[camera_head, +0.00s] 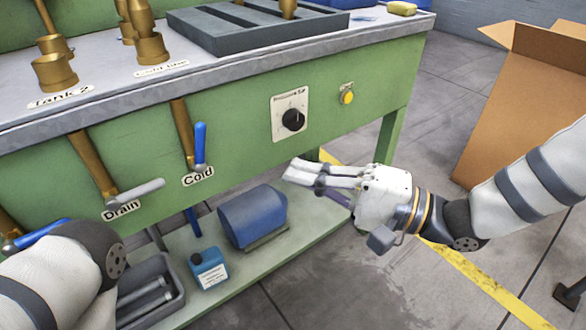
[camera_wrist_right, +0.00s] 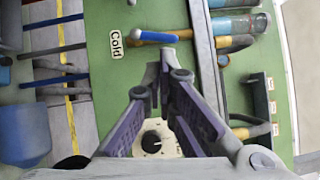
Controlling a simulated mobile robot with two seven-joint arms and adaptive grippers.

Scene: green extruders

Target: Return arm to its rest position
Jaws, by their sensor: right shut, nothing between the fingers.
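My right gripper (camera_head: 292,172) reaches in from the right in the head view, in front of the green bench (camera_head: 240,132) and below its dial panel. Its fingers are together and hold nothing. In the right wrist view the gripper (camera_wrist_right: 160,58) shows with its fingertips close together, over the bench front, with the black dial (camera_wrist_right: 152,141) behind its fingers. My left arm (camera_head: 65,275) shows at the lower left of the head view; its gripper is out of the picture.
The dial (camera_head: 293,120) and a yellow button (camera_head: 347,97) sit on the bench front. The blue Cold handle (camera_head: 200,143) and grey Drain handle (camera_head: 140,191) stick out. A blue motor (camera_head: 252,216) and blue bottle (camera_head: 208,268) stand on the lower shelf. An open cardboard box (camera_head: 520,100) stands right.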

